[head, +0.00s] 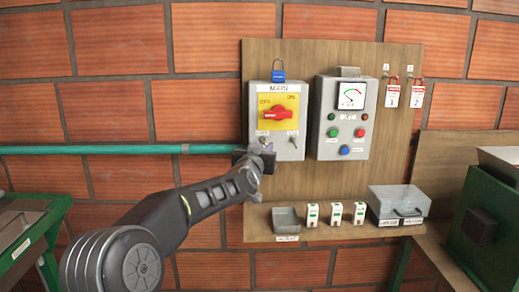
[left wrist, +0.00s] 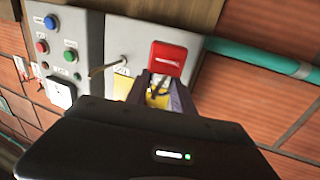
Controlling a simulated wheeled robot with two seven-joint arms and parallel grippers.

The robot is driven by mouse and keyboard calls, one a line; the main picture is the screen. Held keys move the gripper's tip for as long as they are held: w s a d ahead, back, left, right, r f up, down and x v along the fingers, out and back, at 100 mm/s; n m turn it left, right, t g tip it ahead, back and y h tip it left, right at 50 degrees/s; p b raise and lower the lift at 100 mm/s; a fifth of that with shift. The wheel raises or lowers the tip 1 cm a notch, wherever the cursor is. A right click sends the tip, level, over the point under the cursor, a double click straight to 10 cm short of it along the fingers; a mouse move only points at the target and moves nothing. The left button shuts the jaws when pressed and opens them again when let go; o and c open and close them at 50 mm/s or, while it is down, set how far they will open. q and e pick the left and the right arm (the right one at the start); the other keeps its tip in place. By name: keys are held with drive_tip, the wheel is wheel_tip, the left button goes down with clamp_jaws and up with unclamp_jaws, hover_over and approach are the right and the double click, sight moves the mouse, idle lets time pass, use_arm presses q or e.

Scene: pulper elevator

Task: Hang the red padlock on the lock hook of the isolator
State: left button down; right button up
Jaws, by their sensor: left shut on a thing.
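The isolator (head: 257,104) is a grey wall box marked MAIN, with a yellow plate and a red rotary handle (head: 277,114). Two small metal hooks stick out low on its face, the right one (head: 293,141) in clear view; it also shows in the left wrist view (left wrist: 108,66). My left gripper (head: 266,147) is at the box's lower left, by the other hook. In the left wrist view it is shut on the red padlock (left wrist: 167,57), whose square body shows at the fingertips. I cannot tell whether its shackle is around a hook. My right gripper is not in view.
A blue padlock (head: 278,75) is at the isolator's top. A grey control box (head: 323,140) with a gauge stands close on its right. Two tags (head: 392,95) hang farther right. A green pipe (head: 100,149) runs in from the left. A shelf below holds a tray (head: 286,220) and a case (head: 398,200).

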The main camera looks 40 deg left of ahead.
use_arm(q)
drive_tip(key=c, duration=1)
unclamp_jaws()
drive_tip(key=shift+s, duration=0.1)
drive_tip(key=shift+s+d, duration=0.15)
drive_tip(key=shift+s, duration=0.15)
drive_tip(key=b+v, duration=0.2)
drive_tip(key=v, duration=0.5)
